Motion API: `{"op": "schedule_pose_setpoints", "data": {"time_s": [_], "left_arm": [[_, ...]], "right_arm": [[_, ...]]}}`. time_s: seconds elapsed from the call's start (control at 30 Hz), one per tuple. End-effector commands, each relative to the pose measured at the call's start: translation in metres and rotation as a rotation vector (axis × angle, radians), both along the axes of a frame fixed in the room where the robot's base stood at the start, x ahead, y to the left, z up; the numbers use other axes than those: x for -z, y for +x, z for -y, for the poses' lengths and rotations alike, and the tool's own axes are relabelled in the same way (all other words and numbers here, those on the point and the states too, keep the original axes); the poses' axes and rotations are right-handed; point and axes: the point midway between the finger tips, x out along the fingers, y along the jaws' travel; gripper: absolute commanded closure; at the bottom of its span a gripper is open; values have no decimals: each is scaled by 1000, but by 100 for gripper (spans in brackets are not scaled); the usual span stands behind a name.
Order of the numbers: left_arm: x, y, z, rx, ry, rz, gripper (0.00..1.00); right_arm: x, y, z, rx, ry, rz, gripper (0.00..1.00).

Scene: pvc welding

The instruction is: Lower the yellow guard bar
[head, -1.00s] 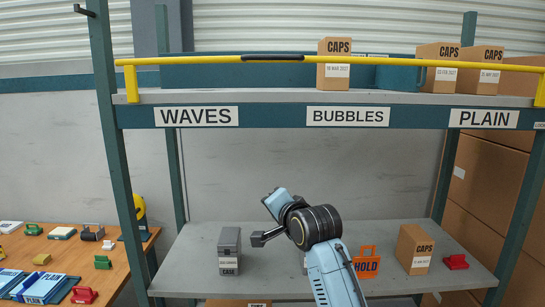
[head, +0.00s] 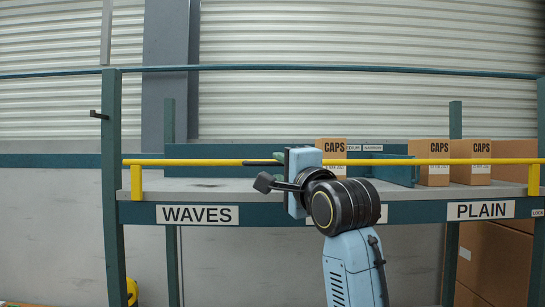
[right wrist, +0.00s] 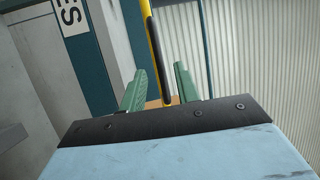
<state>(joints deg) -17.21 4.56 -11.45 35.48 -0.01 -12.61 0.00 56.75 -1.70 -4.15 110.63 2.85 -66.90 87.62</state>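The yellow guard bar (head: 215,162) runs level across the front of the upper shelf in the head view, held by short yellow brackets at each end. Part of its black grip (head: 262,163) shows left of my right wrist; the rest is hidden behind it. My left gripper is not in view.
Several CAPS boxes (head: 427,162) stand on the upper shelf (head: 205,186) behind the bar. The shelf's front edge carries WAVES (head: 197,215) and PLAIN (head: 480,210) signs. A dark hook (head: 98,115) sticks out from the left post (head: 110,150).

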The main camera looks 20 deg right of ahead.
Motion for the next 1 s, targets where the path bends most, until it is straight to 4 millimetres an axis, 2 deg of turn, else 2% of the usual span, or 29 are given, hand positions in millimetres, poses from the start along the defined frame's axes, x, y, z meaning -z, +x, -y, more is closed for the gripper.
{"op": "schedule_pose_setpoints", "data": {"time_s": [0.1,0.3,0.7,0.93,1.0], "left_arm": [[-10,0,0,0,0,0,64],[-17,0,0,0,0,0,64],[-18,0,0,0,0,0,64],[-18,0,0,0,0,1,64],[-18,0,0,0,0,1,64]], "right_arm": [[-6,21,-3,-1,-1,-3,68],[-9,41,-5,0,-1,-1,68],[-9,46,-6,0,-1,1,68],[-9,46,-6,0,-1,1,98],[-9,46,-6,0,0,1,100]]}}
